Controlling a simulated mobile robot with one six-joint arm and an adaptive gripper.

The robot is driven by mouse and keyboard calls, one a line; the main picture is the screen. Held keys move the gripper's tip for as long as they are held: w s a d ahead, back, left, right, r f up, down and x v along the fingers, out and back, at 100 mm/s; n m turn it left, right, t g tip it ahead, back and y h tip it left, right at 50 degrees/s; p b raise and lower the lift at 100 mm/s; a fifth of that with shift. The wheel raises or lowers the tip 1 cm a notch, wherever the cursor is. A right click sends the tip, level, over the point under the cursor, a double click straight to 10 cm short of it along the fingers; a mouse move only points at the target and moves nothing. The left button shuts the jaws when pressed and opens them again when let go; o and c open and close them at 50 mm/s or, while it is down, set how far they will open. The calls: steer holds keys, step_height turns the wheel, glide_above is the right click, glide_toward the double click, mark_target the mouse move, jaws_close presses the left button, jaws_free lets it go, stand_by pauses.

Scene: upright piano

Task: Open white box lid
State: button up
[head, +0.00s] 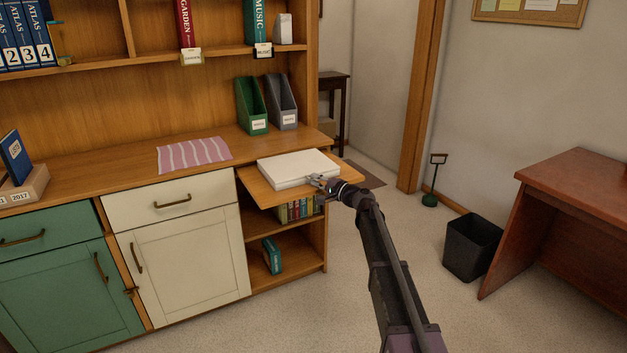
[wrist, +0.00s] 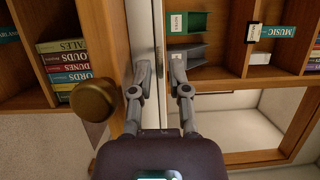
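The white box (head: 298,168) is flat and lies on a pulled-out wooden board of the desk, its lid looking shut. In the wrist view the box (wrist: 145,30) shows edge-on as a narrow pale upright strip with a dark line beside it. My gripper (head: 322,184) is at the box's front right edge. In the wrist view my gripper (wrist: 160,64) is open, with a clear gap between its fingers and the box edge in line with that gap. Whether a finger touches the box I cannot tell.
The pull-out board (head: 262,187) carries the box; a round brass knob (wrist: 92,101) sticks out close to my gripper. Green (head: 251,106) and grey (head: 282,102) file holders stand behind the box. A striped cloth (head: 194,154) lies to the left. A black bin (head: 472,247) stands on the floor at right.

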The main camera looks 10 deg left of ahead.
steer(key=shift+w+a, duration=0.35)
steer(key=shift+a, duration=0.15)
jaws_close()
steer(key=shift+a, duration=0.1)
steer(key=shift+d+r, duration=0.1)
steer(key=shift+d, duration=0.1)
